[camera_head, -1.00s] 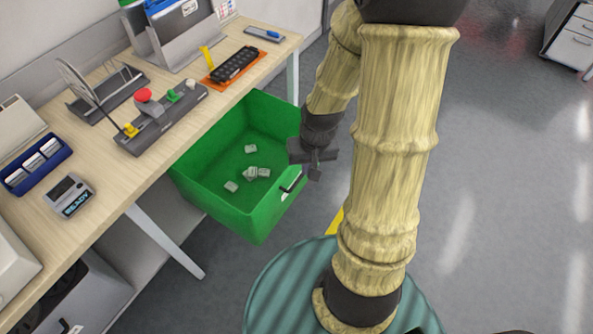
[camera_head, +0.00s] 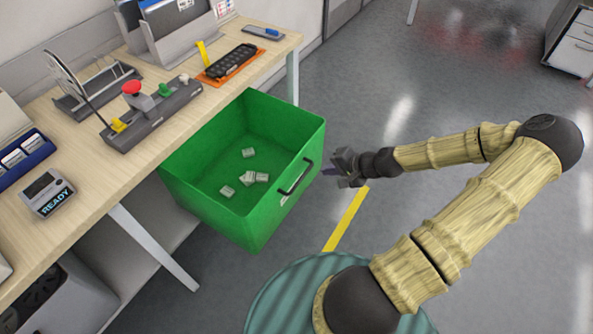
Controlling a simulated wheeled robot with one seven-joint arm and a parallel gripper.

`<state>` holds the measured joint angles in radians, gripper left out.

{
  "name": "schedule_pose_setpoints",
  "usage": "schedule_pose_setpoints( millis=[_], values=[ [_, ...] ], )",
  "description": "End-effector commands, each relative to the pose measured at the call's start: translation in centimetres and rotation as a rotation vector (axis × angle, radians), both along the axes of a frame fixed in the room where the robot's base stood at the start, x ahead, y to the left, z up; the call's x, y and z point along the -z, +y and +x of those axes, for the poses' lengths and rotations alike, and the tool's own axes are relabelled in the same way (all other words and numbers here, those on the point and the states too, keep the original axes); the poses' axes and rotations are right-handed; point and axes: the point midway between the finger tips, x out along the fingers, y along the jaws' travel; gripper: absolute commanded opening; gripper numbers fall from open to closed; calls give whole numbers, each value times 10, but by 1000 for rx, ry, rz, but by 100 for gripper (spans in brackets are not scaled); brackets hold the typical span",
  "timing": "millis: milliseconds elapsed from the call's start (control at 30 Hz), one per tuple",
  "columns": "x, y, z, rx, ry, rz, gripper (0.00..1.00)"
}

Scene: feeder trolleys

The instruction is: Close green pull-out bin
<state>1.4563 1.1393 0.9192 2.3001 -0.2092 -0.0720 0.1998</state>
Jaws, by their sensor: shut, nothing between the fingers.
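The green pull-out bin (camera_head: 262,222) is pulled out from under the wooden table and stands open. Several small pale blocks (camera_head: 247,178) lie on its floor. A dark bar handle (camera_head: 296,178) is on its front face, at the right. My gripper (camera_head: 336,169) is shut and empty, just to the right of the bin's front. Its fingers point left towards the front face near the handle. A small gap shows between the fingers and the bin, though depth is hard to judge.
The wooden table (camera_head: 75,205) above the bin holds a button box (camera_head: 150,118), a display unit (camera_head: 48,192) and file holders. A table leg (camera_head: 150,247) stands left of the bin. The grey floor (camera_head: 440,85) to the right is clear, with a yellow stripe (camera_head: 346,220).

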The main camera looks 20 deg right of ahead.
Motion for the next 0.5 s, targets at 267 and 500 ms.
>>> schedule_pose_setpoints(
  millis=[267, 500],
  values=[
    [-1, 0, 0, 2, -2, 1, 0],
    [8, 6, 7, -1, -1, 2, 0]
  ],
)
